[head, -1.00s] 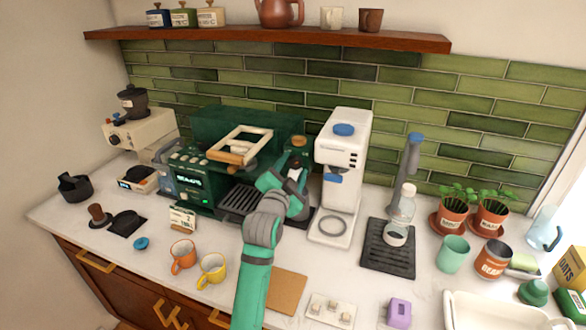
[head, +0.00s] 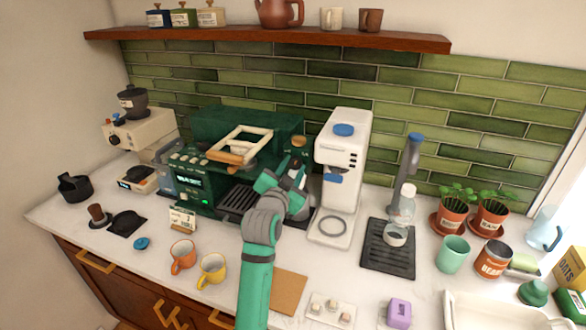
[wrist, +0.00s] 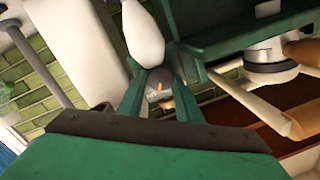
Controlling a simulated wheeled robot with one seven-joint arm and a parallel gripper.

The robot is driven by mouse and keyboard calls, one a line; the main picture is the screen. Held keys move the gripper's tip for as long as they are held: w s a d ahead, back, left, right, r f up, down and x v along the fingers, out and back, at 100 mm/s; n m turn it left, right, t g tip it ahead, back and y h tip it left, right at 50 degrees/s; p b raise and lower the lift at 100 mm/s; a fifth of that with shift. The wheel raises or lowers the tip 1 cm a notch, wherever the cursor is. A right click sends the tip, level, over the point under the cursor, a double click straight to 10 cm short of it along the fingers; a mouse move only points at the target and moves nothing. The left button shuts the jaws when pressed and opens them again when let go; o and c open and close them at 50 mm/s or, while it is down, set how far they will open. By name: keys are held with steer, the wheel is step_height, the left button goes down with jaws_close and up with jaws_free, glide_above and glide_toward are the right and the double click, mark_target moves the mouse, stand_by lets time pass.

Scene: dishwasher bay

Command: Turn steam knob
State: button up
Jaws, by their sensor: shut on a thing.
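The dark green espresso machine (head: 225,125) stands against the tiled wall, with a lit display on its front. My gripper (head: 281,177) is at the right end of the machine's front. In the wrist view, the dark grey steam knob (wrist: 159,84), with a small orange mark, sits between the two green fingers of my gripper (wrist: 157,92). The fingers are shut on it, one on each side. In the head view my gripper mostly hides the knob. The knob's exact turn angle cannot be told.
A wooden-framed rack (head: 240,146) is at the machine's top front.

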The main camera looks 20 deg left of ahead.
steer(key=n, duration=0.6)
steer(key=shift+w+r+n+g+h, duration=0.1)
steer(key=shift+r+n+g+h, duration=0.05)
steer(key=shift+n+g+h, duration=0.2)
steer(key=n, duration=0.4)
steer(key=shift+a+h, duration=0.15)
steer(key=shift+h, duration=0.1)
steer(key=shift+n, duration=1.45)
steer(key=o, duration=1.1)
steer(key=shift+c, duration=0.2)
steer(key=shift+a, duration=0.1)
steer(key=s, duration=1.1)
steer(key=shift+a+r, duration=0.15)
steer(key=shift+r, duration=0.3)
